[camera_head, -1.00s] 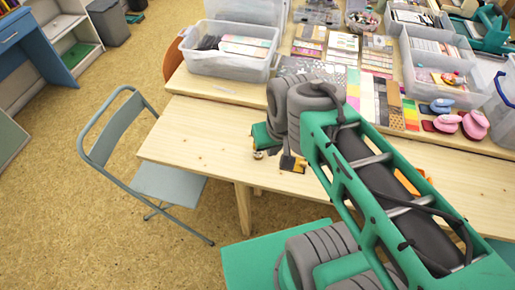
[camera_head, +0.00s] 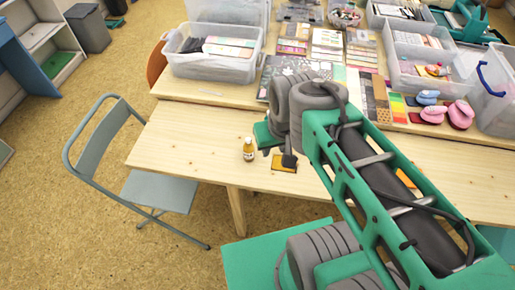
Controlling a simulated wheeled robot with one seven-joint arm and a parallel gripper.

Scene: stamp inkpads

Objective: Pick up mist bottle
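The mist bottle (camera_head: 248,150) looks like a small amber bottle with a pale label. It stands upright on the near part of the wooden table, left of my arm's end. My gripper (camera_head: 289,160) shows only as a small dark piece below the grey wrist joints, to the right of the bottle and apart from it in the picture. The rest of the gripper is hidden behind my arm, so whether it is open or shut does not show. An orange and dark flat pad (camera_head: 284,167) lies on the table under it.
A grey folding chair (camera_head: 103,150) stands at the table's left end. Clear bins (camera_head: 212,62), paper sheets and pink and blue punches (camera_head: 459,112) fill the raised back part. The near left tabletop (camera_head: 190,140) is bare.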

